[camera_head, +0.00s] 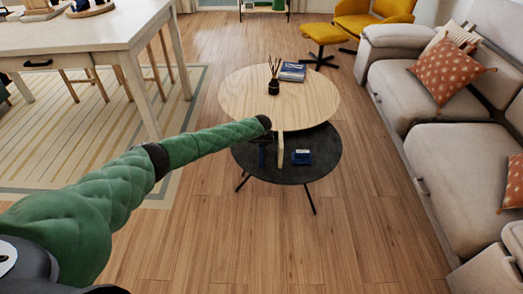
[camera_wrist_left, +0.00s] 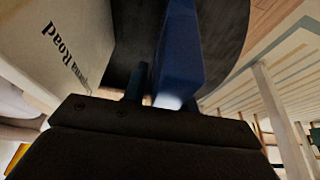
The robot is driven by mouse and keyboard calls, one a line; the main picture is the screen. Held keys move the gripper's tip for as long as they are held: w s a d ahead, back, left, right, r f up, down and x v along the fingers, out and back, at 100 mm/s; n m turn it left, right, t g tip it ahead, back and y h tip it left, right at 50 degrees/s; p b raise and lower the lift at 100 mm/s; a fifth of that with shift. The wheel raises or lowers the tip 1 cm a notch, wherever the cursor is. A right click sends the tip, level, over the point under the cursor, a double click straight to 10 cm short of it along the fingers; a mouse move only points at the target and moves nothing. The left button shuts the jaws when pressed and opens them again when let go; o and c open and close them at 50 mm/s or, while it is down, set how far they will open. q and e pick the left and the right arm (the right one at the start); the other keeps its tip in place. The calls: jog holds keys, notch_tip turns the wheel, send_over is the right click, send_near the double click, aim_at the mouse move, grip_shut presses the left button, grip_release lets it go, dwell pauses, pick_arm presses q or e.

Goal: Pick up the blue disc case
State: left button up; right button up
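My left arm reaches in from the left, and my left gripper (camera_head: 263,152) hangs over that table left of the upright, small and dark. In the left wrist view, a blue slab (camera_wrist_left: 182,45) stands close in front of the palm, beside one dark finger (camera_wrist_left: 135,82). My right gripper is out of view.
A higher round wooden tabletop (camera_head: 245,95) carries a reed diffuser (camera_head: 273,85) and a book (camera_head: 292,72). A beige sofa (camera_head: 430,95) is at right, a white table (camera_head: 95,30) at left. The front floor is clear.

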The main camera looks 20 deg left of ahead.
pick_arm(q)
grip_shut()
jog(key=shift+r, duration=0.2)
